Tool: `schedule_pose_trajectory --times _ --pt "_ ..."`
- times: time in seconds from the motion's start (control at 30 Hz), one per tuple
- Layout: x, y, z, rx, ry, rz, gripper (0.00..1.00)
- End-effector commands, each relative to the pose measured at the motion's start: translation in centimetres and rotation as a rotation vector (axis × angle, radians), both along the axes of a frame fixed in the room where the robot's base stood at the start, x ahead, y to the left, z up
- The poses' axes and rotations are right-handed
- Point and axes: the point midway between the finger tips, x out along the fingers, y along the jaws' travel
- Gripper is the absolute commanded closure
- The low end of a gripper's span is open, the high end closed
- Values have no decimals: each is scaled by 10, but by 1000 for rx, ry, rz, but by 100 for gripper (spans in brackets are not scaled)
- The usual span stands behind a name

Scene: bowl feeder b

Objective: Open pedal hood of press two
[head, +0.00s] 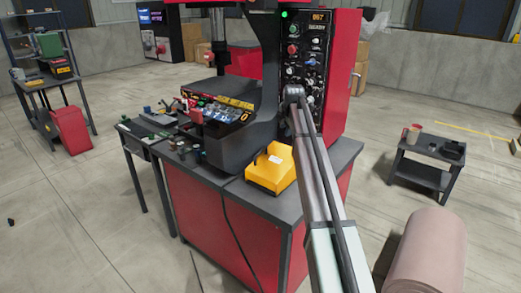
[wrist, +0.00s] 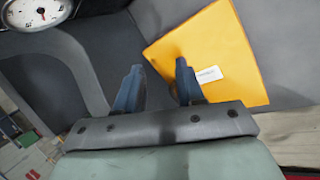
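The yellow hood (head: 268,172), a wedge-shaped cover with a small white label, sits on the dark top of the red press cabinet (head: 215,210) and looks closed. In the wrist view the yellow hood (wrist: 205,42) lies beyond and to the right of my fingers. My gripper (wrist: 159,67) is open, its two blue-grey fingers apart with nothing between them. The right finger overlaps the yellow cover in the picture; I cannot tell whether it touches. In the head view my arm hides the gripper. Any pedal under the hood is hidden.
The dark press frame (head: 238,135) stands left of the hood, with a control panel (head: 302,60) above. A round gauge (wrist: 38,10) shows in the wrist view. A side table (head: 140,130) holds small parts. A low stand (head: 425,165) is at right.

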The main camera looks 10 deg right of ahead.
Motion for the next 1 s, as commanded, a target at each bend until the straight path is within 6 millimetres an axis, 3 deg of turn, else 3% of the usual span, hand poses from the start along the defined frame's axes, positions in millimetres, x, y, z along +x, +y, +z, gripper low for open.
schedule_pose_trajectory --times 0.3,0.53,0.77,1.0 --pt "-22 72 38 -17 249 380 62" --pt "-36 92 50 -14 321 515 62" --pt "-35 96 29 -13 328 522 62" --pt "-30 102 -12 -13 327 520 62"
